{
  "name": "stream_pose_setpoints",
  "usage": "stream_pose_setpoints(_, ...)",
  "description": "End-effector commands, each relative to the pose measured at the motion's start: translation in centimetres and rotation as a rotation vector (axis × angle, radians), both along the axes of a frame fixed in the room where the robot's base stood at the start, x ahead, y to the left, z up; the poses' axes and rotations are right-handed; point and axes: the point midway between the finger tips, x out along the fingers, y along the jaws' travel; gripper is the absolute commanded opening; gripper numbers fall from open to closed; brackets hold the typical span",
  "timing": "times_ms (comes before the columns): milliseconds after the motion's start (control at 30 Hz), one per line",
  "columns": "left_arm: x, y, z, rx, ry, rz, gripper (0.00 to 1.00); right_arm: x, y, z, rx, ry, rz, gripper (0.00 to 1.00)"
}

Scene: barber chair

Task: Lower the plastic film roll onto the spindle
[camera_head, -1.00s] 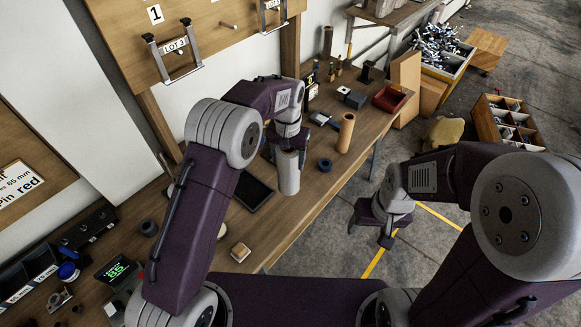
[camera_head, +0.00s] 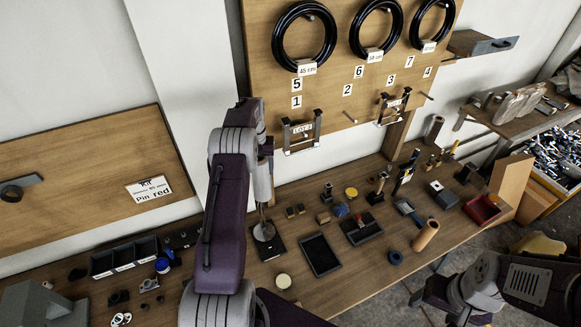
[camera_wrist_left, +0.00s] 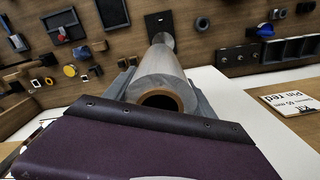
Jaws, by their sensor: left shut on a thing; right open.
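The grey-white plastic film roll (camera_head: 262,182) hangs upright in the head view, partly hidden by my left arm. In the left wrist view the roll (camera_wrist_left: 163,78) shows its brown core end and points away toward a round disc on a dark plate. My left gripper (camera_wrist_left: 165,88) is shut on the roll, its fingers on both sides. The spindle (camera_head: 264,231) has a round grey disc and thin rod on a dark base, below the roll. A gap shows between roll and disc; whether the rod tip is inside the core I cannot tell. My right gripper (camera_head: 462,314) is open and empty, partly cut off.
Black bins (camera_head: 122,256) stand left. The wall board (camera_head: 340,90) rises behind.

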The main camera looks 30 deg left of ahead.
Motion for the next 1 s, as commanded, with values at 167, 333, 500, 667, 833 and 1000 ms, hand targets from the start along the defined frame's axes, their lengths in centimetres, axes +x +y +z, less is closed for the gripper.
stream_pose_setpoints(167,-0.8,1.5,0.8,-0.001,0.000,0.033,0.00,0.0,0.0,0.9,0.000,0.000,0.000,0.67)
stream_pose_setpoints(333,-0.8,1.5,0.5,0.000,0.001,0.033,0.00,0.0,0.0,0.6,0.000,0.000,0.000,0.67)
stream_pose_setpoints(500,-0.8,1.4,-0.7,0.000,0.001,0.032,0.00,0.0,0.0,0.1,0.000,0.000,0.000,0.67)
stream_pose_setpoints(667,-0.8,1.4,-2.1,0.000,0.001,0.032,0.00,0.0,0.0,-0.5,0.000,0.000,0.000,0.67)
stream_pose_setpoints(833,-0.8,1.4,-3.6,0.000,0.001,0.032,0.00,0.0,0.0,-1.7,0.000,0.000,0.000,0.67)
stream_pose_setpoints(1000,-0.7,1.4,-5.0,0.000,0.000,0.032,0.00,0.0,0.0,-2.7,0.000,0.000,0.000,0.67)
